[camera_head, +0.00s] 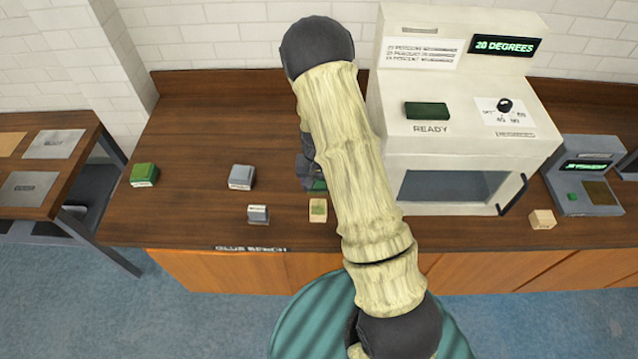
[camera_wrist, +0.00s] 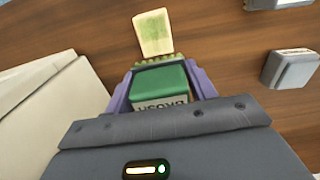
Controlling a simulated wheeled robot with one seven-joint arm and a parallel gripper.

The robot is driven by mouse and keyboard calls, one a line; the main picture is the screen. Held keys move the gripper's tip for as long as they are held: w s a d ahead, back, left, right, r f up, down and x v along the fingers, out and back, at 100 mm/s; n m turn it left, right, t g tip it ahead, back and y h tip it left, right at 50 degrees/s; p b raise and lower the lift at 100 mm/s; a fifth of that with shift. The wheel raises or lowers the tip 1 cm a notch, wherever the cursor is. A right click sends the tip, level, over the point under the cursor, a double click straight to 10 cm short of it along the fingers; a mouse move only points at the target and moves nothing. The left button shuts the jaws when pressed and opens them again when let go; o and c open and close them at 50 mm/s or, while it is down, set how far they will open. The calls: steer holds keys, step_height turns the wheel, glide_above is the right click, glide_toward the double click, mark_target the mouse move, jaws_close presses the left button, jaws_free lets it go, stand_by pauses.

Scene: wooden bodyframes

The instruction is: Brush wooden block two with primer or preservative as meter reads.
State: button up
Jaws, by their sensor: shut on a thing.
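My gripper (camera_wrist: 161,76) is shut on a green-topped brush (camera_wrist: 160,84), with its two purple fingers at the brush's sides. A pale wooden block (camera_wrist: 153,33) with a green patch on top lies just beyond the bristles. I cannot tell whether they touch. The block also shows in the head view (camera_head: 318,210), near the bench's front edge; my arm hides most of the gripper there. A second pale block (camera_head: 542,219) stands before the grey meter (camera_head: 588,178), whose small green reading is unreadable.
A green-topped piece (camera_head: 144,174), a grey block (camera_head: 241,177) and a smaller grey piece (camera_head: 258,214) stand on the left of the wooden bench (camera_head: 190,120). A large white oven-like machine (camera_head: 468,130) displays "20 DEGREES". A side table (camera_head: 60,208) stands far left.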

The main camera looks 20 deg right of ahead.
steer(key=shift+d+r+p, duration=0.1)
steer(key=shift+r+p, duration=0.75)
steer(key=shift+r, duration=0.7)
steer(key=shift+f, duration=0.2)
